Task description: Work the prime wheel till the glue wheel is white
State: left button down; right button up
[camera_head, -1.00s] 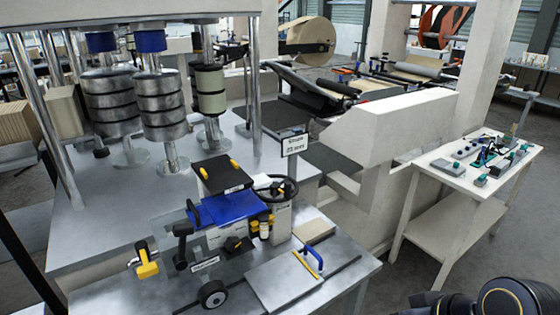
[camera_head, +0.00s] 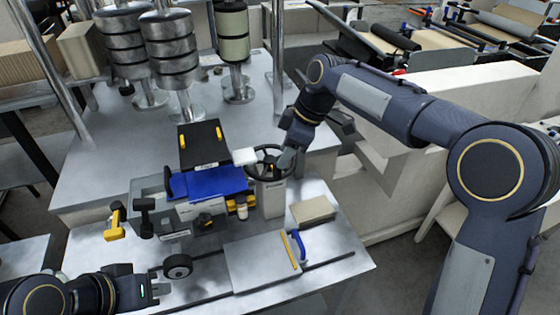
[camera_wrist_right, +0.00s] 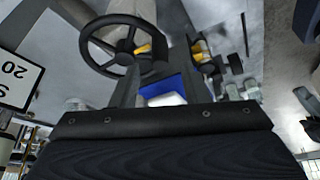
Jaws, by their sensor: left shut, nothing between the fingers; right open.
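The prime wheel, a black spoked handwheel (camera_head: 262,177), tops a pale post on the bench machine; it also shows in the right wrist view (camera_wrist_right: 118,46). My right gripper (camera_head: 270,157) is open at the handwheel, one finger overlapping its rim in the picture; contact cannot be told. A small bright white patch beside the rim may be its other finger. A small black wheel with a pale hub (camera_head: 178,266), possibly the glue wheel, stands at the bench's front; I see no white coat on its rim. My left gripper (camera_head: 155,290) is shut and empty, low left, near that wheel.
A blue-lidded unit (camera_head: 212,182) stands left of the handwheel, with a yellow-handled part (camera_head: 115,225) farther left. A pale plate (camera_head: 262,262) and blue handle (camera_head: 300,242) lie front right. Steel rollers (camera_head: 172,50) stand behind.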

aim_at(270, 158)
jog(key=x, duration=0.5)
jog(key=shift+f+p, duration=0.4)
grip_shut()
